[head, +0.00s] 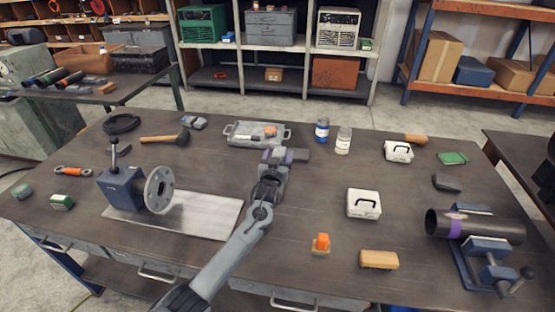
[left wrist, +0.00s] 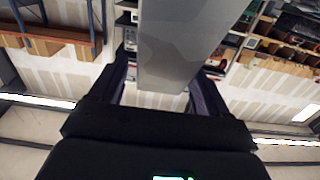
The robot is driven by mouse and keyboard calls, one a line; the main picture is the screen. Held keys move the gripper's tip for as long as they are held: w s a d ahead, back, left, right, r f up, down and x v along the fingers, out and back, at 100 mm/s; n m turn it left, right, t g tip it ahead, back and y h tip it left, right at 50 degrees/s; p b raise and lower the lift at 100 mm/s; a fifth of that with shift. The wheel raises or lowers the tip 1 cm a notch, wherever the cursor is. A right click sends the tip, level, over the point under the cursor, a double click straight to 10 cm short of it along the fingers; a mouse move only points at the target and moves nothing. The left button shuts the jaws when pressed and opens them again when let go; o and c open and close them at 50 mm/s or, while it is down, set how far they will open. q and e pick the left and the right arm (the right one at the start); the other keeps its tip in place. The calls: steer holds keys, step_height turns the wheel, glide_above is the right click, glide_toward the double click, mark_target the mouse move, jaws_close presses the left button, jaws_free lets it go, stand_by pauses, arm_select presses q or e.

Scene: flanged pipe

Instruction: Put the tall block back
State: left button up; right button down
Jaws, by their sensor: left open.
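A plain grey block (left wrist: 182,45), likely the tall block, sits between the two dark fingers of my left gripper (left wrist: 163,92) in the left wrist view. Slim gaps show on both sides of it, so the fingers are open around it. In the head view, my left gripper (head: 284,156) is over the middle of the workbench, just in front of the grey tray. A dark grey block (head: 299,154) shows at its tip. Whether it rests on the bench is hard to tell. My right gripper is not in view.
A grey tray (head: 240,133) with small items lies behind the gripper. A blue jar (head: 321,131) and a white jar (head: 343,141) stand to its right. A flanged fixture (head: 122,188) is at left and a clamped dark pipe (head: 478,226) at right. White cases (head: 363,204) lie nearby.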

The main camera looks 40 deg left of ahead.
arm_select(q)
steer(key=shift+r, duration=0.2)
steer(key=p+v, duration=0.2)
steer(key=v, duration=1)
